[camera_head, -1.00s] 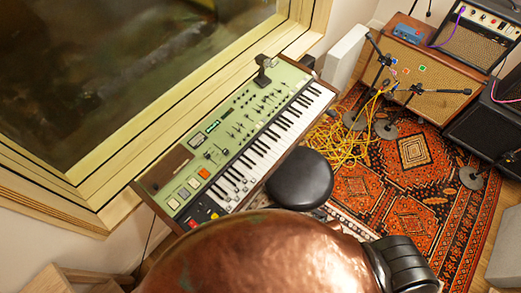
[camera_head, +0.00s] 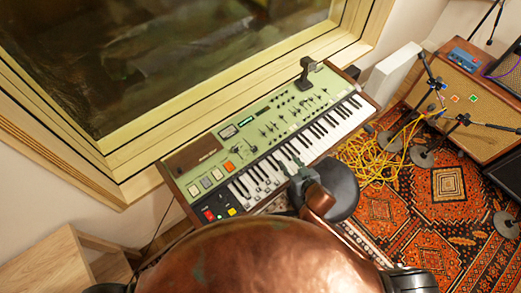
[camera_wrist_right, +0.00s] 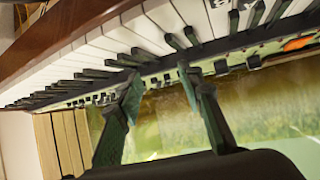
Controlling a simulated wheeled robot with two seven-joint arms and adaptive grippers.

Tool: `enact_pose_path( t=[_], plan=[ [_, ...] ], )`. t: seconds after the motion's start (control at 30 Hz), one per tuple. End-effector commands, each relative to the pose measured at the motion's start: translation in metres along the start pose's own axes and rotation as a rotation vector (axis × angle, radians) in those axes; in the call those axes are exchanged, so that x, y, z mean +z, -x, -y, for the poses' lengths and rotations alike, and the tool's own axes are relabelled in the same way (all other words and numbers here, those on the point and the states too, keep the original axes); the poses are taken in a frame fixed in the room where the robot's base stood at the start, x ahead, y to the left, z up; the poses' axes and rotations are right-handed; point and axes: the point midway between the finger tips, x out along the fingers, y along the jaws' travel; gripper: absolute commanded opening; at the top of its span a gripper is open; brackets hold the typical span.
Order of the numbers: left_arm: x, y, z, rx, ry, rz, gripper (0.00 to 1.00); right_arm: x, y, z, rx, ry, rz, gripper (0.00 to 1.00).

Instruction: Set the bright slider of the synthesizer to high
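The synthesizer (camera_head: 205,168) stands below the window, with a green panel, a keyboard along its near side and several small dark sliders (camera_head: 268,128). I cannot tell which one is the bright slider, or its setting. My right gripper (camera_head: 298,172) is over the middle of the keys in the head view. In the right wrist view its two fingers (camera_wrist_right: 160,82) are apart with nothing between them, and the keys (camera_wrist_right: 110,45) and a narrow strip of panel show beyond. Whether the fingers touch the synthesizer is unclear. My left gripper is not in view.
A black round stool (camera_head: 338,188) is close in front of the keyboard, partly behind my right arm. A dark stand-like object (camera_head: 306,72) is at the panel's far edge. Yellow cables (camera_head: 375,160), microphone stands and an amplifier (camera_head: 465,85) are to the right on a patterned rug (camera_head: 450,200).

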Motion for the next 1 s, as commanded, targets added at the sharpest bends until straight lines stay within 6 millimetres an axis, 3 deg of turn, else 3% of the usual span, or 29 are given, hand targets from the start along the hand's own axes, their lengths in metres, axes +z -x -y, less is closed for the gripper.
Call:
enact_pose_path(
  t=[0.1, 0.3, 0.47, 0.8, 1.0],
  plan=[
    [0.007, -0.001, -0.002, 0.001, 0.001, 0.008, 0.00, -0.029, -0.016, 0.036, -0.112, 0.064, -0.095, 0.35],
    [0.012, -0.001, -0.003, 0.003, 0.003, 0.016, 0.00, -0.043, -0.025, 0.074, -0.248, 0.114, -0.159, 0.35],
    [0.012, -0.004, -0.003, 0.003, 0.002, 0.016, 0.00, -0.045, -0.035, 0.084, -0.275, 0.119, -0.167, 0.35],
    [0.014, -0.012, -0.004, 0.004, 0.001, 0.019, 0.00, -0.052, -0.084, 0.098, -0.272, 0.118, -0.166, 0.35],
    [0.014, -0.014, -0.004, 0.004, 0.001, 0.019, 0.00, -0.054, -0.098, 0.102, -0.272, 0.116, -0.165, 0.35]
  ],
)
